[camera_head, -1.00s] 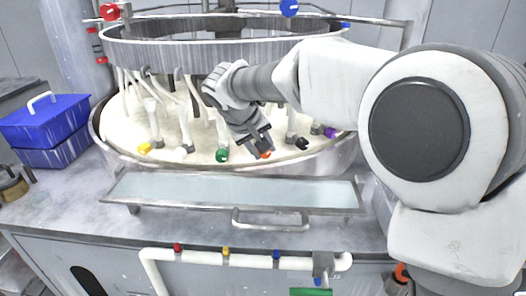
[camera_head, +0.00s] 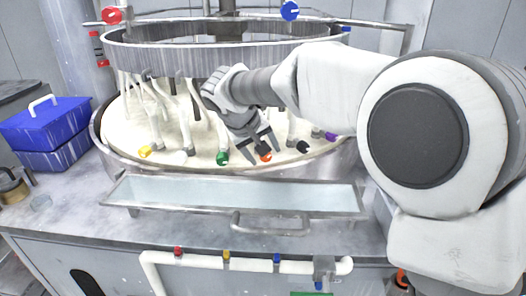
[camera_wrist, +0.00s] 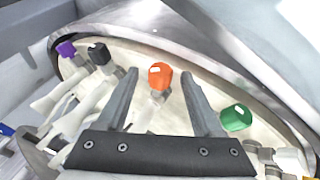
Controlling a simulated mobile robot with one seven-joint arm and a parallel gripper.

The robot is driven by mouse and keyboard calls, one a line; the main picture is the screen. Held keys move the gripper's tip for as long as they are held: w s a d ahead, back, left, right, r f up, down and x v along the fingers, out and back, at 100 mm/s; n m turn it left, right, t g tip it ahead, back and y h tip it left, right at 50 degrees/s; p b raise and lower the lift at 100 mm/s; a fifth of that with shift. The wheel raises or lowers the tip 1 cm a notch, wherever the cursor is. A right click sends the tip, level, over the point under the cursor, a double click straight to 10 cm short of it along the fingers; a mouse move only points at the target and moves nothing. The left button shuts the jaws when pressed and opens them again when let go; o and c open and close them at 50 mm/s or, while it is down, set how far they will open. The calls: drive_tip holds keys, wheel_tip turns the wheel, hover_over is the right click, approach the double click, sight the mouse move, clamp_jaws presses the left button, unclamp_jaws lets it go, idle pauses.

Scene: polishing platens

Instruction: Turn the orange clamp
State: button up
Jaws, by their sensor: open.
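The orange clamp (camera_head: 265,156) sits on the cream platen (camera_head: 125,125), between the green clamp (camera_head: 222,158) and the black clamp (camera_head: 302,147). In the wrist view the orange clamp (camera_wrist: 160,76) shows between my two fingers, with a white tube running down from it. My gripper (camera_head: 262,150) is open, its fingers on either side of the orange clamp. In the wrist view, my gripper (camera_wrist: 160,78) holds nothing, and a gap shows between each finger and the clamp. I cannot tell how far the fingertips reach past it.
Yellow (camera_head: 145,151) and purple (camera_head: 331,136) clamps stand along the same rim. White tubes crowd behind them under a metal ring (camera_head: 190,58). A long metal tray (camera_head: 235,190) lies in front. A blue box (camera_head: 45,122) stands at the left.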

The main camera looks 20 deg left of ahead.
drive_tip(key=p+v, duration=0.1)
drive_tip(key=v, duration=1.6)
drive_tip(key=shift+p, duration=0.3)
drive_tip(key=shift+r, duration=0.15)
